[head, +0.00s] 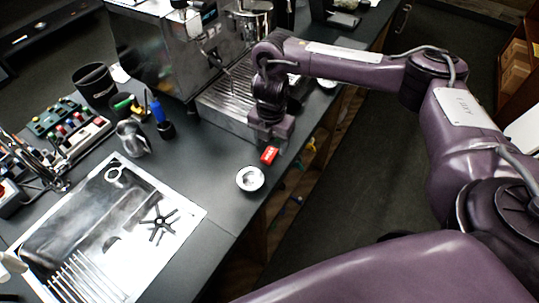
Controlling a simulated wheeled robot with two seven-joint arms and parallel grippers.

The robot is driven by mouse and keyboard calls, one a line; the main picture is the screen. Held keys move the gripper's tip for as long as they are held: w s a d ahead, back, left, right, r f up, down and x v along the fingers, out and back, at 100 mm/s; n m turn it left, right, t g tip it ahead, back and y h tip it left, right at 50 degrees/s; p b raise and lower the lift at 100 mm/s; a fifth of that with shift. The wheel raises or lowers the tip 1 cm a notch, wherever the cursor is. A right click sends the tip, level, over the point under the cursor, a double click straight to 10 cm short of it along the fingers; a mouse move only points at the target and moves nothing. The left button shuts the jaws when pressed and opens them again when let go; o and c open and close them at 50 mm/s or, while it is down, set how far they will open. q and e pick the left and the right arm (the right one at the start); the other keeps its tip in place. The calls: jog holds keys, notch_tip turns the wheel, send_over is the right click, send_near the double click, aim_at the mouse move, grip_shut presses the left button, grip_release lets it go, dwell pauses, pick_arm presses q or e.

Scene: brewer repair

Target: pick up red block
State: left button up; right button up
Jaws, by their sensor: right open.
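In the head view the small red block (269,155) lies on the dark counter near its right front edge, in front of the espresso machine. My right gripper (267,141) points down just above and behind the block. It is open, and nothing shows between its fingers. The fingertips are small, and I cannot tell whether they touch the block. My left gripper is not in view.
A small white round dish (250,179) sits close to the block. The espresso machine (165,50) stands behind, with its drip tray (229,95) near my arm. The counter edge drops off right.

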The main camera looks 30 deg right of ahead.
aim_at(270, 154)
jog(key=f, duration=0.2)
jog(key=w+f, duration=0.1)
jog(key=f, duration=0.1)
jog(key=shift+f+b, duration=0.1)
jog(key=shift+b, duration=0.25)
jog(key=shift+f, duration=0.2)
jog(key=shift+s+r, duration=0.1)
jog(key=shift+s, duration=0.05)
jog(key=c, duration=0.8)
jog(key=shift+c, duration=1.3)
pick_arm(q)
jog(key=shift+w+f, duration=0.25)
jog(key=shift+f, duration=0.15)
